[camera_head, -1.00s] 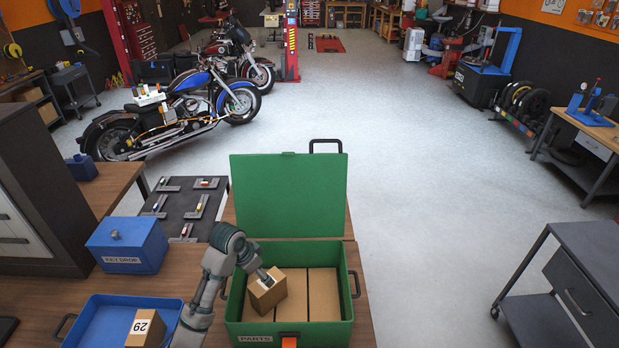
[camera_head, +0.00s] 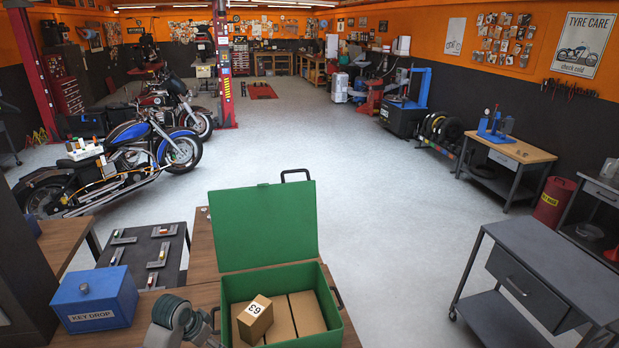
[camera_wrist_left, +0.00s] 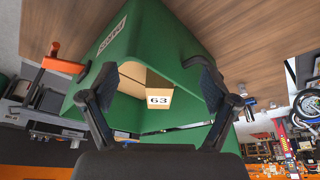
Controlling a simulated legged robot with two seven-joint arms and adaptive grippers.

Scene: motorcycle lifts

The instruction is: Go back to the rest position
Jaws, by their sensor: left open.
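Inside, a small carton marked 63 (camera_head: 254,320) sits at an angle by other brown cartons (camera_head: 306,313). Its label also shows between the fingers in the wrist view (camera_wrist_left: 158,99). My right gripper is not visible.
A blue key drop box (camera_head: 95,300) stands left of my arm. A dark board (camera_head: 140,252) with several small parts lies behind it. A grey cart (camera_head: 530,275) stands at the right. Open floor lies beyond the bench, with motorcycles (camera_head: 130,165) at the left.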

